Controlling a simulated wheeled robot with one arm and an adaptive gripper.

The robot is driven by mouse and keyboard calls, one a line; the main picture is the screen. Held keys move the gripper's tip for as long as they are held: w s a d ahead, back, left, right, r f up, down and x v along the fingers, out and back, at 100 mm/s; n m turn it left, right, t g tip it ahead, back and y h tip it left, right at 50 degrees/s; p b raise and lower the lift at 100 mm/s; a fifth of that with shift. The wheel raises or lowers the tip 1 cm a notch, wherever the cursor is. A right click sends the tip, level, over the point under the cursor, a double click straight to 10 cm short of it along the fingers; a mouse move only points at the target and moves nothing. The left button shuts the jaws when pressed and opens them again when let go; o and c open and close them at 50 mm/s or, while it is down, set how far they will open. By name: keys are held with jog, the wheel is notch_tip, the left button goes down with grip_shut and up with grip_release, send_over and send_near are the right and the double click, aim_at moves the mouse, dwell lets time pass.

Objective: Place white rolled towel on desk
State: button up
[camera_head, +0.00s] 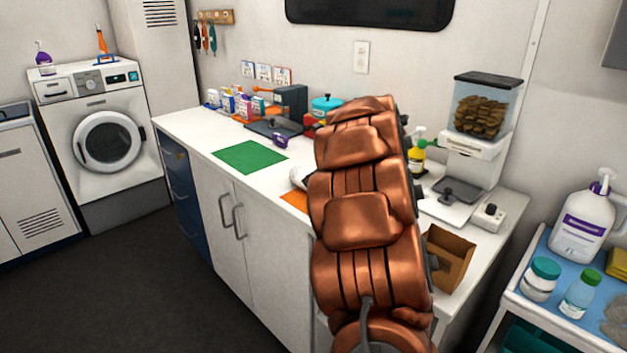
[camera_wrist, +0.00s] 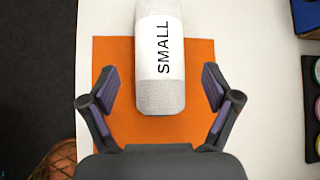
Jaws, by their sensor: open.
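A white rolled towel (camera_wrist: 161,95) with a white band reading "SMALL" lies over an orange mat (camera_wrist: 120,130) in the wrist view. Its far end runs out of the top of that picture. In the head view only a small part of the towel (camera_head: 298,177) shows, mostly hidden behind my arm. The orange mat (camera_head: 295,200) also shows there, on the white desk (camera_head: 205,146). My gripper (camera_wrist: 158,88) is open, with one finger on each side of the towel and visible gaps between fingers and towel. The gripper is hidden behind my arm in the head view.
A green mat (camera_head: 250,157) lies bare on the desk left of my arm. Bottles and boxes (camera_head: 235,102) stand farther back. A treat dispenser (camera_head: 480,120) and a brown open box (camera_head: 449,258) stand right of my arm. A side cart (camera_head: 545,300) holds bottles.

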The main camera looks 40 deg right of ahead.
jog(key=v, duration=0.6)
jog(key=shift+s+r, duration=0.1)
